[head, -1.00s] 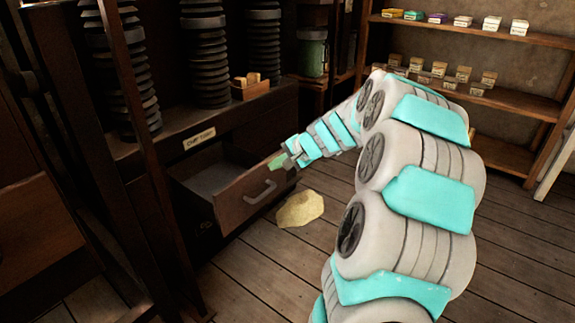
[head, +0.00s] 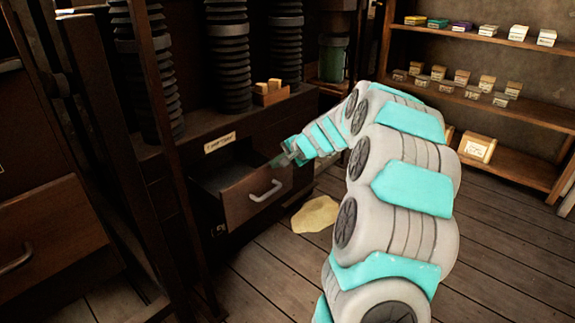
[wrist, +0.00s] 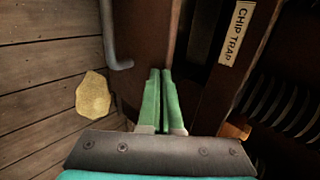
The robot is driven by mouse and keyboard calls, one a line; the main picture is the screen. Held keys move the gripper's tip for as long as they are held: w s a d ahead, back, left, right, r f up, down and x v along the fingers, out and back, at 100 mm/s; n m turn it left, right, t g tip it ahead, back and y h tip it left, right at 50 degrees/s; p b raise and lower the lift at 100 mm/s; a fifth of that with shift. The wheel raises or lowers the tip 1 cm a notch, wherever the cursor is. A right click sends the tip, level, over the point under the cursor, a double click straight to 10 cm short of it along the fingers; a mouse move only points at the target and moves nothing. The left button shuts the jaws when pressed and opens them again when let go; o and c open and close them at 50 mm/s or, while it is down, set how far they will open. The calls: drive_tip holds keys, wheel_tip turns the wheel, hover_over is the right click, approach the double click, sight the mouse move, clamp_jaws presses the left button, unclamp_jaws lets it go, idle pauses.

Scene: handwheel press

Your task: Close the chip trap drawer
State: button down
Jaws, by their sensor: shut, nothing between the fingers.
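The chip trap drawer (head: 258,199) is a dark wooden drawer with a metal handle (head: 265,190), partly open below the label plate (head: 220,142). In the wrist view the "CHIP TRAP" label (wrist: 237,32) is at the upper right, and the handle (wrist: 113,40) is left of my fingers. My gripper (head: 280,161) is at the upper right end of the drawer front. In the wrist view my gripper (wrist: 161,75) has its green fingers together and empty, pointing at the top edge of the drawer front. Whether they touch it I cannot tell.
A yellowish heap (head: 315,214) lies on the plank floor right of the drawer. A wooden upright (head: 180,150) stands at the left front. A small box (head: 270,93) rests on the cabinet top. Shelves (head: 480,95) with small boxes stand at the right.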

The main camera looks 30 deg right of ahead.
drive_tip(key=w+a+p, duration=0.3)
drive_tip(key=w, duration=0.5)
drive_tip(key=w+a+p, duration=0.3)
drive_tip(key=w, duration=0.6)
drive_tip(key=shift+a, duration=0.15)
